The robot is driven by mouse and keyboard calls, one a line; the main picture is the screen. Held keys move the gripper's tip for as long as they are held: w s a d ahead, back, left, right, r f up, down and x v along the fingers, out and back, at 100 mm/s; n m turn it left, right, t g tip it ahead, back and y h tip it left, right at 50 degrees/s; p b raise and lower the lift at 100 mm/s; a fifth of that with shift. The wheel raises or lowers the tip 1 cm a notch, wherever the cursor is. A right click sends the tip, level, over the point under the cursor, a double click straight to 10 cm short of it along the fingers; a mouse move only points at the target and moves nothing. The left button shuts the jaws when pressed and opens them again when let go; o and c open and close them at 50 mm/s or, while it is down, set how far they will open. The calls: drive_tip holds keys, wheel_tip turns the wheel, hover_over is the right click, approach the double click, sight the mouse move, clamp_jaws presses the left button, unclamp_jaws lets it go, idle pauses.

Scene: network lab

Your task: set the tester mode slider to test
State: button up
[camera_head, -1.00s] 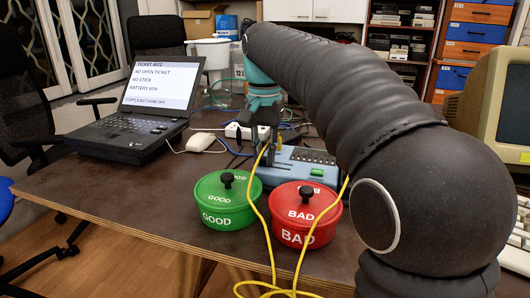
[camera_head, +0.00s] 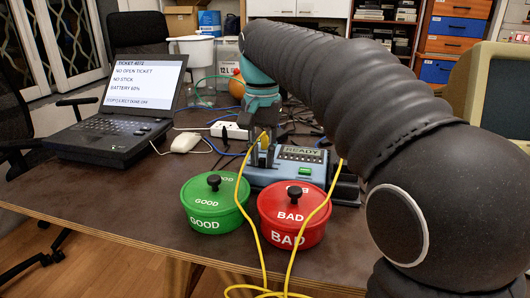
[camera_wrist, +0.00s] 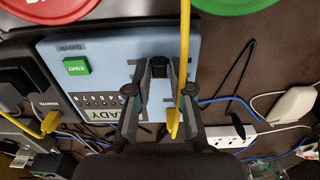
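The tester (camera_head: 318,172) is a blue box on the table, behind the two pots in the head view. Its display (camera_head: 302,152) reads READY. In the wrist view its light blue face (camera_wrist: 110,52) fills the middle, with a green START button (camera_wrist: 76,66) and part of the display (camera_wrist: 100,115). My gripper (camera_wrist: 158,78) is over this face, its two dark fingers apart. A small dark piece (camera_wrist: 158,66) shows between the fingertips; I cannot tell whether it is the mode slider or its setting. In the head view my gripper (camera_head: 264,150) is at the tester's left end.
A yellow cable (camera_wrist: 184,60) runs close by my right finger. A green GOOD pot (camera_head: 212,208) and a red BAD pot (camera_head: 290,218) stand in front of the tester. A power strip (camera_head: 229,131), a mouse (camera_head: 185,142) and a laptop (camera_head: 110,135) are to the left.

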sight(263, 158)
drive_tip(key=shift+o, duration=0.8)
wheel_tip(263, 158, up, 12)
idle(0.4)
